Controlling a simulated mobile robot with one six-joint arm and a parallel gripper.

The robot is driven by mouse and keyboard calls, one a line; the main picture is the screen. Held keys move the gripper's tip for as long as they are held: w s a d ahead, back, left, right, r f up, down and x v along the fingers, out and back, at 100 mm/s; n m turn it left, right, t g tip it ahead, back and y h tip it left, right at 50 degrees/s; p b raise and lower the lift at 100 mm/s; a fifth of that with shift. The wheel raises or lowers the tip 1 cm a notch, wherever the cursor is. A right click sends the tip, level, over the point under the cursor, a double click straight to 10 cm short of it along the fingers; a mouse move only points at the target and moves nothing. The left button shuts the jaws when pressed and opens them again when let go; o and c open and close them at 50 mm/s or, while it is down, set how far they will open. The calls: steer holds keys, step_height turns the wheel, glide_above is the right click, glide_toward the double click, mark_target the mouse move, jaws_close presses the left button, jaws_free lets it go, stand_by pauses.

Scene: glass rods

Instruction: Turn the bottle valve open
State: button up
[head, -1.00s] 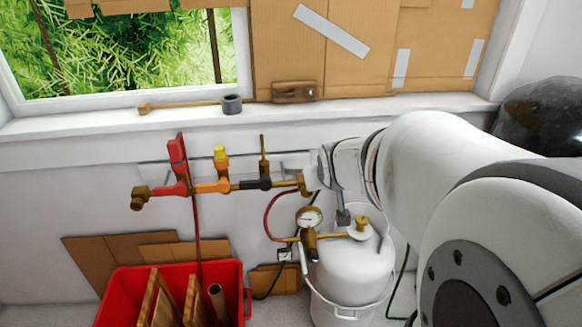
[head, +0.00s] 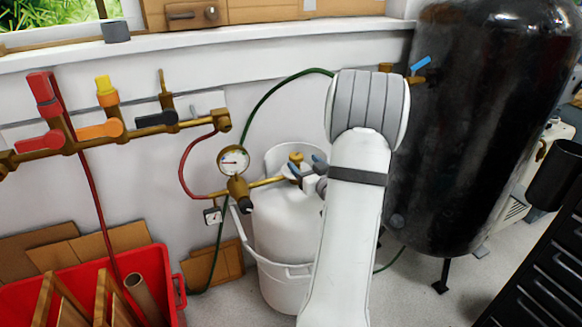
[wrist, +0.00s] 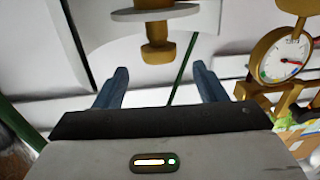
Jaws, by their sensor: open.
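The white gas bottle (head: 285,222) stands upright in a white bucket-like holder. Its brass bottle valve (head: 296,157) sits on top, beside my gripper (head: 305,168). My gripper is open, with its blue fingers close to the valve. In the wrist view, a brass fitting with a pale disc (wrist: 156,52), apparently the bottle valve, lies ahead of and between my open gripper's fingers (wrist: 160,84), apart from both. A round gauge (head: 233,161) on the brass regulator is left of the valve; it also shows in the wrist view (wrist: 284,57). My arm hides the bottle's right side.
A brass manifold with a red lever (head: 42,88), an orange lever (head: 99,130) and a black lever (head: 157,119) runs along the wall. A red crate (head: 140,262) stands lower left. A black tank (head: 480,130) stands right. Red and green hoses pass near the bottle.

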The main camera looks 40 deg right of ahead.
mark_target(294, 153)
steer(key=w, duration=0.2)
steer(key=w+d, duration=0.1)
steer(key=w, duration=0.2)
steer(key=w+b, duration=0.1)
steer(key=w, duration=0.1)
steer(key=shift+w+d+f, duration=0.1)
steer(key=shift+w+d, duration=0.05)
steer(key=shift+w, duration=0.1)
steer(key=shift+c, duration=0.2)
